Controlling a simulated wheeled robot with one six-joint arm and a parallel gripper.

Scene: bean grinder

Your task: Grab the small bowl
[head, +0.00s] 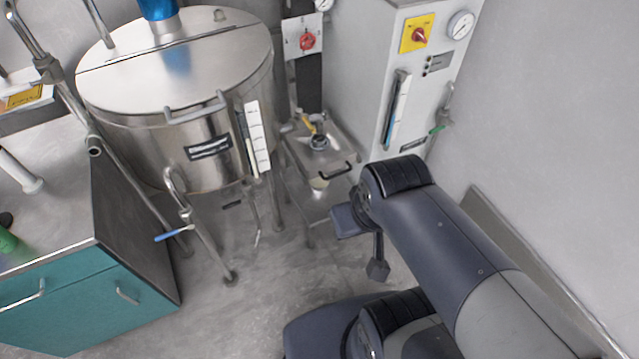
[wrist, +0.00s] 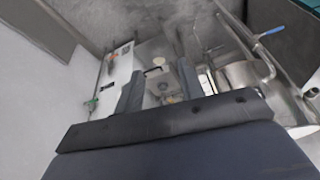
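My gripper (head: 362,245) is in front and to the right of the stand, apart from the bowl. Its two fingers are spread with nothing visibly held. In the wrist view my gripper (wrist: 160,85) shows both fingers apart, with the stand and a small pale round shape between them in the distance. I cannot tell for sure that this shape is the bowl.
The steel tray (head: 335,160) has a black handle at its front. A large steel kettle (head: 175,100) stands left, a white control cabinet (head: 385,80) right. A teal cabinet (head: 75,310) is at lower left. Open floor (head: 260,290) lies before the stand.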

